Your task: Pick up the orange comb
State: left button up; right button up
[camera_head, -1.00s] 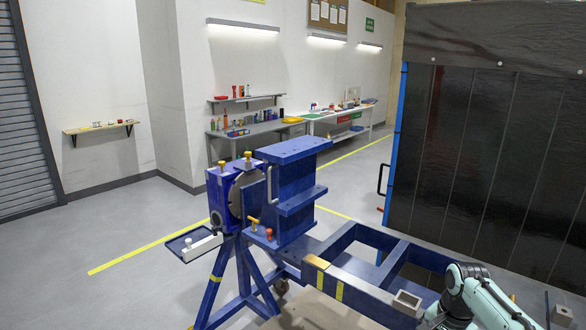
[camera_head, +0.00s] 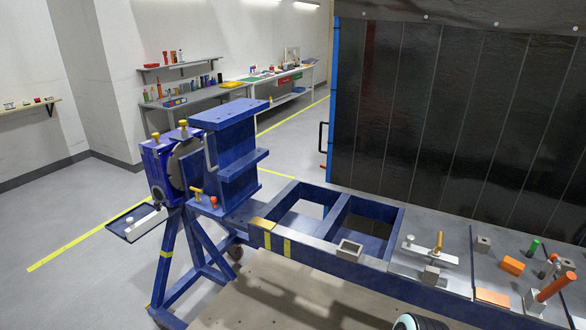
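I cannot make out an orange comb for certain. Several orange things lie at the right end of the blue frame's top: a small orange block (camera_head: 512,266), a flat orange piece (camera_head: 492,297) near the front edge, and a tilted orange rod (camera_head: 556,286) rising from a grey block. None shows clear teeth at this size. Neither of my grippers is in view; only a rounded bit of my own arm shows at the bottom edge.
The blue jig frame (camera_head: 328,251) runs across the middle, with a blue upright fixture (camera_head: 225,135) at its left. Clamps and a grey box (camera_head: 349,250) sit on it. A dark curtain (camera_head: 450,120) stands behind. Shelves and benches line the far wall. Grey floor is open at left.

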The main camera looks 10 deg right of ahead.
aim_at(514, 266)
jog(key=l+z, duration=0.15)
jog(key=z, duration=2.25)
